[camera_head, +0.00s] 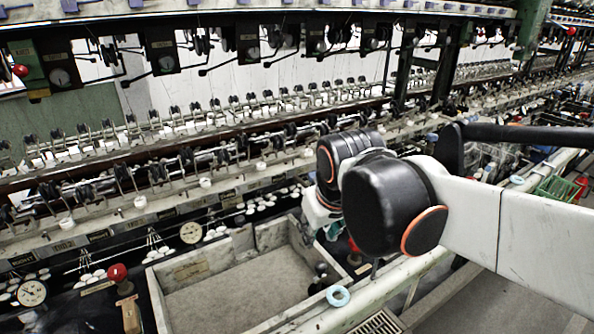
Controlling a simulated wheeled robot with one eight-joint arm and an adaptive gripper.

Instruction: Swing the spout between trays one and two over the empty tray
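A pale, rectangular tray (158,295) with a grey, bare-looking floor stands at the lower middle. A small dark fitting (320,277) is at its right inner side, beside the front rail; I cannot tell whether it is the spout. A second basin seems to lie to the right, mostly covered by my arm. My arm reaches in from the right, and its black joints with orange rings hang over the tray's right end. The fingers of my gripper are hidden behind or below these joints, so I cannot see their state or any contact.
A red knob (117,272) and round dials (31,293) (190,232) are left of and behind the tray. Rows of reeling parts fill the back. A green basket (558,188) is far right.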

